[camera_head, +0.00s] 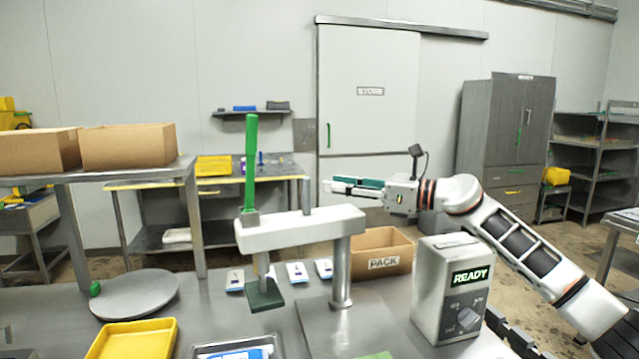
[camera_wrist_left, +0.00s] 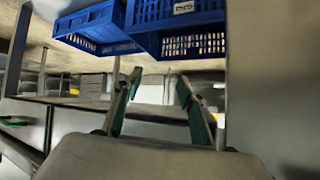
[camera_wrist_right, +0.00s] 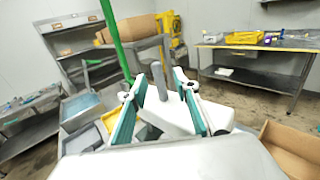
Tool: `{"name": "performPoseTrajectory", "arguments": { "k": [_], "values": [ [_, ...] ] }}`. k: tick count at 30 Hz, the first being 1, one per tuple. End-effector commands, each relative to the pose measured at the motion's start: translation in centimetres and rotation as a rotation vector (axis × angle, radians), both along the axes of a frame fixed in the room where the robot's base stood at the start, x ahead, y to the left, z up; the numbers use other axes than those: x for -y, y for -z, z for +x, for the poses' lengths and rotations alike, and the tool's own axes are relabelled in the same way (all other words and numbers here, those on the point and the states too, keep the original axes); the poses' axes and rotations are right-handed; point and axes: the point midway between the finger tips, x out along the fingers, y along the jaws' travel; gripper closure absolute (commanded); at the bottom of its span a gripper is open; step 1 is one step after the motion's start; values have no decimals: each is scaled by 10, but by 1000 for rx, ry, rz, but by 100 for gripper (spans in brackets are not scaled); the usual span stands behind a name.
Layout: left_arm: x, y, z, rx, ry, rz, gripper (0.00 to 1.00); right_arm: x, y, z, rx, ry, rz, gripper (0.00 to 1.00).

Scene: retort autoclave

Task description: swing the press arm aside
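The press stands on the steel bench in the head view. Its white press arm (camera_head: 300,228) reaches left from a steel post (camera_head: 342,270). A tall green handle (camera_head: 251,165) rises at its left end, above a dark green pad (camera_head: 265,296). A short grey peg (camera_head: 306,195) stands up from the arm. My right gripper (camera_head: 335,187) is above the arm, fingers pointing left towards the peg. In the right wrist view the right gripper's fingers (camera_wrist_right: 158,110) are apart, with the press arm beyond them. My left gripper (camera_wrist_left: 158,105) is open and empty, outside the head view.
A grey box reading READY (camera_head: 452,290) stands right of the post. A PACK carton (camera_head: 383,262) is behind it. A yellow tray (camera_head: 134,342), a round plate (camera_head: 135,293) and several pouches (camera_head: 297,272) are on the bench. Blue crates (camera_wrist_left: 178,30) show in the left wrist view.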

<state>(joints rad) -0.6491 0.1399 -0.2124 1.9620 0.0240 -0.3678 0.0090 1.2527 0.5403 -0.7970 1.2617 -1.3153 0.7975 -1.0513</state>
Motion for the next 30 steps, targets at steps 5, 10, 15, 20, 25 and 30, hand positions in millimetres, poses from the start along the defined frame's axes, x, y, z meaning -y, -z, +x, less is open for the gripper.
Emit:
{"name": "performPoseTrajectory", "arguments": {
  "k": [5, 10, 15, 20, 25, 30],
  "values": [
    [0, 0, 0, 0, 0, 0, 60, 22, 0, -12, 0, 2, 0, 69],
    [0, 0, 0, 0, 0, 0, 60, 30, 0, -17, 0, 1, 0, 69],
    [0, 0, 0, 1, 0, -1, 60, 31, 0, -18, 0, 1, 0, 69],
    [0, 0, 0, 1, 0, -1, 60, 30, 1, -18, -3, 0, 2, 88],
    [0, 3, 0, -1, -1, 0, 60, 14, 17, -28, -104, -19, 45, 100],
    [0, 9, -1, -4, 1, 2, 60, -17, 51, -54, -352, -44, 153, 100]
  ]
}}
